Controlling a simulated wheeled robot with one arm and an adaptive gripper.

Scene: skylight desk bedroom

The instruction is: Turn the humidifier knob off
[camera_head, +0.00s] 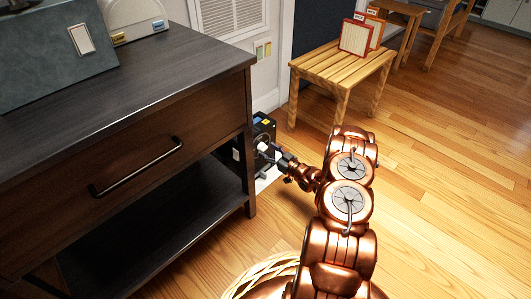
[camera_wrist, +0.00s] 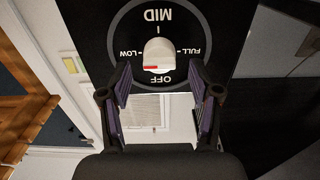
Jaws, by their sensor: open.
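The humidifier (camera_head: 263,128) is a black box on the floor beyond the dark cabinet's corner. In the wrist view its black dial (camera_wrist: 126,30) appears upside down, with MID at the top, OFF at the bottom, LOW on the left and FULL on the right. The white knob (camera_wrist: 159,50) sits at the dial's middle, with a red mark on its lower left edge. My gripper (camera_wrist: 162,82) is open, its two fingertips below and to either side of the knob, with no clear contact. In the head view my gripper (camera_head: 273,157) is at the humidifier's front, small and partly hard to make out.
The dark wooden cabinet (camera_head: 150,85) with a drawer and lower shelf stands close on the left. A wooden side table (camera_head: 345,68) with upright cards stands behind. A woven basket rim (camera_head: 262,272) shows at the bottom. The wooden floor (camera_head: 450,170) on the right is clear.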

